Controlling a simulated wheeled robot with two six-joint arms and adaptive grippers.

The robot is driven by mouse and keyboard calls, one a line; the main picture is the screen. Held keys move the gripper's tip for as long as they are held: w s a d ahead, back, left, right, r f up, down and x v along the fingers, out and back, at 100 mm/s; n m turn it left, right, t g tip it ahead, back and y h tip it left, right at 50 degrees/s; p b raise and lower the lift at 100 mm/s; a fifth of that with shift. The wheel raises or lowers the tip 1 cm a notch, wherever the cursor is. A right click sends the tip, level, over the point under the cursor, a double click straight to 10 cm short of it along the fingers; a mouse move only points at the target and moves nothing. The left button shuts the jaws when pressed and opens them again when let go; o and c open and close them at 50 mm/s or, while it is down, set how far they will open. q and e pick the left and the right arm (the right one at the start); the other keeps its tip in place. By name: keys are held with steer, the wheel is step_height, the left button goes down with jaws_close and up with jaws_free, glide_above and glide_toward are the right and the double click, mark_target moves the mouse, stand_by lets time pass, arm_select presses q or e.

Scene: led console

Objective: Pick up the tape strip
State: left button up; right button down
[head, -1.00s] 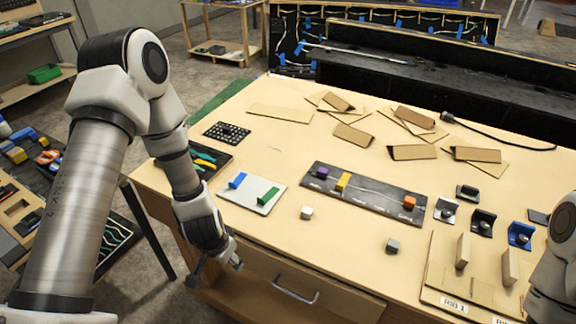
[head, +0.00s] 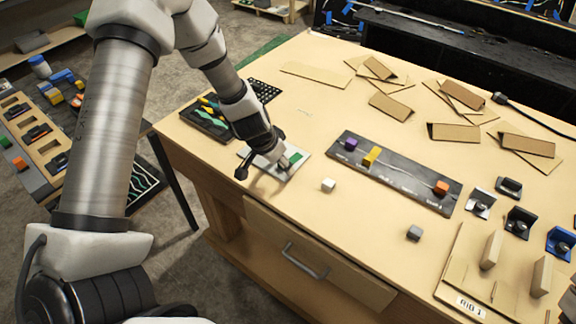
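A light plate (head: 301,155) lies on the bench near its left front part. A green piece (head: 295,160) sits on its right side. The blue piece seen there earlier is hidden behind my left gripper. I cannot tell for sure which piece is the tape strip. My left gripper (head: 280,170) is over the plate, left of the green piece, pointing down and to the right. Its fingertips are small and partly merge with the plate, so I cannot tell whether they are apart or hold anything. My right gripper is not in view.
A dark panel (head: 403,178) with purple, yellow and orange blocks lies to the right. A white cube (head: 328,185) and grey cube (head: 414,232) stand in front. A dark tool tray (head: 207,124) is left of the plate. Cardboard pieces (head: 391,107) lie behind.

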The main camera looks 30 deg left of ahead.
arm_select(q)
steer(key=shift+s+r, duration=0.15)
steer(key=shift+s, duration=0.1)
steer(key=c, duration=0.8)
steer(key=shift+w, duration=0.15)
steer(key=shift+c, duration=0.2)
steer(key=shift+r+p, duration=0.35)
steer(key=shift+p, duration=0.05)
step_height(320, 180, up, 3)
steer(key=p, duration=0.3)
steer(key=shift+w+r, duration=0.1)
steer(key=shift+r, duration=0.1)
steer(key=shift+s+d+f+b, duration=0.2)
steer(key=shift+s+f+b, duration=0.1)
steer(key=shift+s+b, duration=0.2)
steer(key=shift+s+d+f+b, duration=0.15)
steer(key=shift+s+f+b, duration=0.1)
steer(key=shift+s+b, duration=0.15)
steer(key=s+d+r+p, duration=0.1)
steer(key=s+d+p, duration=0.1)
steer(key=s, duration=0.4)
steer(key=s+d+p, duration=0.3)
steer(key=s, duration=0.4)
steer(key=shift+d+r+p, duration=0.3)
steer(key=shift+r+p, duration=0.05)
steer(key=shift+r, duration=0.05)
